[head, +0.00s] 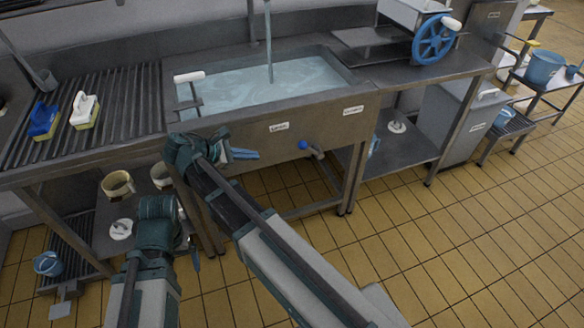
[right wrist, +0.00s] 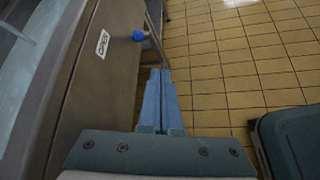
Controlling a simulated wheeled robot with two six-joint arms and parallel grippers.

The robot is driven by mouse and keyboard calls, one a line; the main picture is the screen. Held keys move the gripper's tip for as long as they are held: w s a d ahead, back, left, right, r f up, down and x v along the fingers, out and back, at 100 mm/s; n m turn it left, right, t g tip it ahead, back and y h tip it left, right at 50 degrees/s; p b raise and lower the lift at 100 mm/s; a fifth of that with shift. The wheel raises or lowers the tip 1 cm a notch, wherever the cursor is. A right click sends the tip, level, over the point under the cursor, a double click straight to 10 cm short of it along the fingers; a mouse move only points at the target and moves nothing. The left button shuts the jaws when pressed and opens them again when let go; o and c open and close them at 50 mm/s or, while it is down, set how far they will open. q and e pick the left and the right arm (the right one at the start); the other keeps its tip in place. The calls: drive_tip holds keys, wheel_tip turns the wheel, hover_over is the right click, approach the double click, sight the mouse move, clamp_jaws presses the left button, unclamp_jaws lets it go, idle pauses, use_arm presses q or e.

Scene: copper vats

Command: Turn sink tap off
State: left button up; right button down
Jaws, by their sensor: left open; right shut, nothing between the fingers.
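The metal sink (head: 350,73) holds water, and a stream of water (head: 268,45) falls into it from above the picture. The spout's top is out of view. A tap with a blue knob (head: 303,145) sticks out of the sink's front panel; the knob also shows in the right wrist view (right wrist: 138,36). My right gripper (head: 245,154) is shut and empty in front of the panel, left of the knob and apart from it. Its blue fingers show in the right wrist view (right wrist: 160,85), pointing toward the knob's side. My left gripper (head: 194,258) is low at the left, empty, its fingers partly hidden.
A white-handled lever (head: 189,77) stands at the sink's left edge. Brushes (head: 84,108) lie on the ribbed drainer at left. A blue wheel (head: 434,40) is right of the sink. Jugs (head: 117,184) sit on the lower shelf.

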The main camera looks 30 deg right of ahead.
drive_tip(key=w+d+f+n+h+b, duration=0.2)
drive_tip(key=f+b, duration=0.6)
drive_tip(key=b, duration=0.5)
drive_tip(key=w+d+f+n+g+h+b, duration=0.1)
drive_tip(key=w+d+f+n+h+b, duration=0.2)
drive_tip(key=f+b, duration=0.5)
drive_tip(key=w+h+b, duration=0.1)
drive_tip(key=w+b, duration=0.1)
drive_tip(key=b, duration=0.3)
drive_tip(key=shift+f+n+h, duration=0.25)
drive_tip(key=shift+n+h, duration=0.05)
drive_tip(key=shift+h, duration=0.1)
drive_tip(key=p, duration=0.1)
approach(309, 148)
drive_tip(key=d+f, duration=0.1)
drive_tip(key=d, duration=0.1)
drive_tip(key=shift+w+d+r+p, duration=0.3)
drive_tip(key=shift+d+r+p, duration=0.05)
drive_tip(key=shift+d+p, duration=0.3)
